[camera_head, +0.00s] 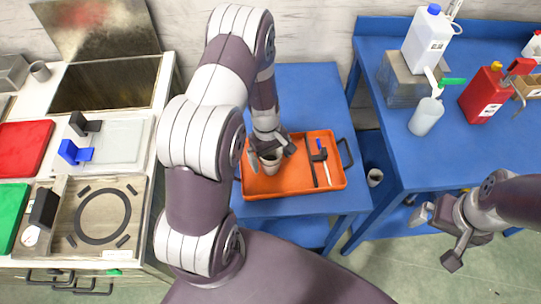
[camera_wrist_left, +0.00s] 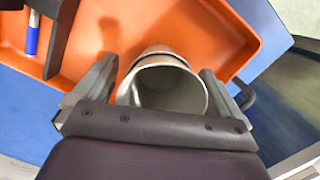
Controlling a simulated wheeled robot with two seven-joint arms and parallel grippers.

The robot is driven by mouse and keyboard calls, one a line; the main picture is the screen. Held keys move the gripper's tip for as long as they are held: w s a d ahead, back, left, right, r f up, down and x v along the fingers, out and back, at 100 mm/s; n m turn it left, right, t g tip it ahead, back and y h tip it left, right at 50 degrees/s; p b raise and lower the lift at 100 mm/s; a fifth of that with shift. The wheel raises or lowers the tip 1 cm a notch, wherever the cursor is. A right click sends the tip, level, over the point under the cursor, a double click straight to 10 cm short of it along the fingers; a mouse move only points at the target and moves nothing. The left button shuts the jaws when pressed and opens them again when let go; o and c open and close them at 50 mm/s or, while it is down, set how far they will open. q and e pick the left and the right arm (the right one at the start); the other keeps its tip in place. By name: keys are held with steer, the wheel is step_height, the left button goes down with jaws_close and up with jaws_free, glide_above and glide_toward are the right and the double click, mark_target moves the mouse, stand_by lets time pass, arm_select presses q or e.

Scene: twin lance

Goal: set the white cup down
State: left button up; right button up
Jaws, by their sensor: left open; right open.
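The white cup (camera_head: 270,163), greyish in this light, stands in the orange tray (camera_head: 322,183) near its left side. It also shows in the left wrist view (camera_wrist_left: 170,88), its open mouth toward the camera. My left gripper (camera_head: 271,157) is open, with one finger on each side of the cup; in the left wrist view (camera_wrist_left: 155,88) small gaps seem to show beside the cup. The cup's base is partly hidden. My right gripper (camera_head: 436,238) is open and empty, in front of the right blue table.
Bottles and a red container (camera_head: 484,94) stand on the right table (camera_head: 450,150). A kitchen counter is at left.

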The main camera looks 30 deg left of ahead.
arm_select(q)
step_height(320, 180, up, 13)
steer(key=a, duration=0.1)
steer(key=s+d+r+m+t+y, duration=0.1)
steer(key=s+d+r+m+t, duration=0.1)
steer(key=s+d+r+m, duration=0.4)
steer(key=s+m, duration=0.2)
steer(key=m, duration=0.3)
steer(key=shift+s+d+r+m+y, duration=0.2)
steer(key=shift+s+m+y, duration=0.1)
steer(key=shift+s+m, duration=0.1)
stand_by(1.1)
